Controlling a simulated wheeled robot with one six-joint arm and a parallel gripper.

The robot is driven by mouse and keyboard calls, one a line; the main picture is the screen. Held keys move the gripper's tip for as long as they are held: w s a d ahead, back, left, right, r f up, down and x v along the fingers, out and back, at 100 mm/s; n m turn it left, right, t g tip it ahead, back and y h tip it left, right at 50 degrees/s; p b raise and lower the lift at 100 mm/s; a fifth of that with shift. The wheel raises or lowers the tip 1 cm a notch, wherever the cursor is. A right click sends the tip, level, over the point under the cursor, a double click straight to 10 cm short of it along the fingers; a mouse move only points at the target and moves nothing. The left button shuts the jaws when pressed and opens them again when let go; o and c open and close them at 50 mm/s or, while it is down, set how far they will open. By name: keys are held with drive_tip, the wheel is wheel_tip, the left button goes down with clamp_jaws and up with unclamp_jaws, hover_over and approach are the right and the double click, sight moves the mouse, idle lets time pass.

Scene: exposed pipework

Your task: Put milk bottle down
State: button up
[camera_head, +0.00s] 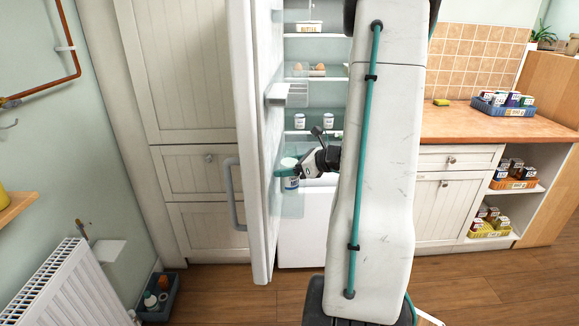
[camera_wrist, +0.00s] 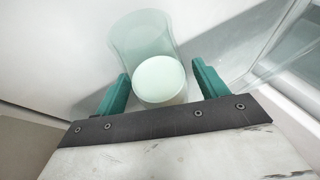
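The milk bottle, with a pale green lid (camera_wrist: 159,79) and clear sides, is between my two teal fingers in the wrist view. In the head view the bottle (camera_head: 291,183) looks upright, by the inner side of the open fridge door, and shows a label. My gripper (camera_head: 288,171) is at its upper part; it also shows in the wrist view (camera_wrist: 160,82). A thin gap seems to show beside the right finger, so I cannot tell whether the fingers press on the bottle. What lies under the bottle's base is hidden.
The fridge door (camera_head: 250,130) stands open left of my arm. Fridge shelves behind hold two white jars (camera_head: 314,121), eggs (camera_head: 309,69) and a tub (camera_head: 302,27). A door rack (camera_head: 288,94) is above my gripper. A counter (camera_head: 480,125) is at right. My arm hides part of the fridge.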

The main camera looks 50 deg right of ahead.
drive_tip(key=shift+s+r, duration=0.1)
drive_tip(key=shift+r, duration=0.1)
drive_tip(key=v, duration=1.1)
drive_tip(key=shift+s, duration=0.4)
drive_tip(key=shift+r, duration=0.15)
